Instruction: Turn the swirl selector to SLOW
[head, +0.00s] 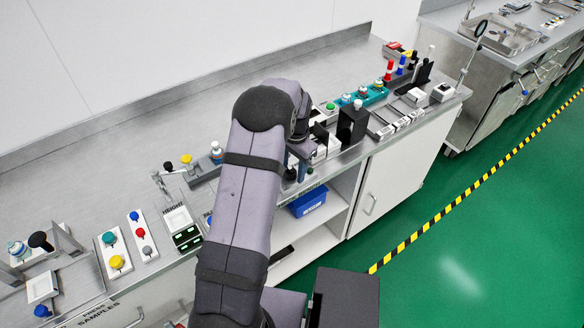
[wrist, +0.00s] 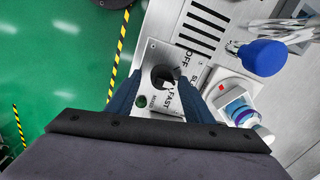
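The swirl selector is a black round knob (wrist: 162,74) on a pale plate (wrist: 153,50), seen in the wrist view. The words OFF and FAST are legible on the plate, and the SLOW label is partly covered. My gripper (wrist: 160,82) has its two dark blue fingers apart, one on each side of the knob, with plate showing between them. Contact with the knob cannot be told. Which label the knob points at is unclear. In the head view my gripper (head: 299,160) is over the front of the bench, and my arm hides the selector.
A green button (wrist: 142,101) sits on the same plate. A blue round knob (wrist: 263,57) and a blue-and-white bottle (wrist: 240,110) stand to the right in the wrist view. A black upright block (head: 352,124) stands right of my gripper in the head view.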

